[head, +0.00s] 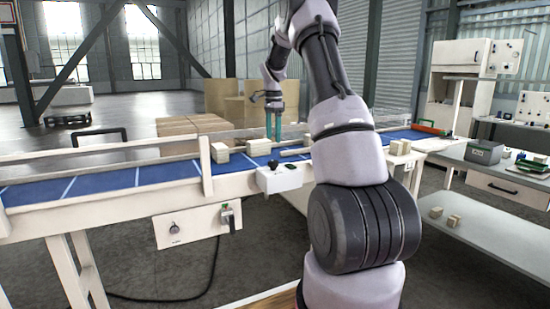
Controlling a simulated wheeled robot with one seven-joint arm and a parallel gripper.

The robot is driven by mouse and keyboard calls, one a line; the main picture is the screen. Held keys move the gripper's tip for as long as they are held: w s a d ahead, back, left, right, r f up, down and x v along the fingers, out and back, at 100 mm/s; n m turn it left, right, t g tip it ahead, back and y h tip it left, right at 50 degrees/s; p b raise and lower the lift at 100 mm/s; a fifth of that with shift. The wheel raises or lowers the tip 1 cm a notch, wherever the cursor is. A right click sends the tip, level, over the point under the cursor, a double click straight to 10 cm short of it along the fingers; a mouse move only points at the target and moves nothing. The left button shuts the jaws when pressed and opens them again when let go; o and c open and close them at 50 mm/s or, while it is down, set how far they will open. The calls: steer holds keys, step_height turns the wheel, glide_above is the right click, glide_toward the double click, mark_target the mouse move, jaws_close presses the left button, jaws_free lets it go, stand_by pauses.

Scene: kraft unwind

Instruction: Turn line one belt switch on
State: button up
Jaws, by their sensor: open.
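A white control box (282,180) sits on the front edge of the conveyor, with a black knob (273,165) and a dark green part (290,167) on top. A pale panel (190,226) hangs below the belt to the left, with a round dark knob (175,229) and a green-and-black fitting (228,217). I cannot read which one is the line one belt switch or how either knob is set. My gripper (274,134) has teal fingers, is open, and points down over the belt, above and behind the control box. It appears empty and apart from both knobs.
The blue conveyor belt (100,184) carries several pale blocks (220,152) near my gripper. Stacked cartons (190,125) stand behind it. A workbench (500,170) at the right holds a grey-green box (483,152). A black cable hangs from the lower panel to the floor.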

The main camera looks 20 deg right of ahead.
mark_target(273, 161)
step_height(273, 161, down, 10)
steer(key=shift+r, duration=0.1)
stand_by(0.4)
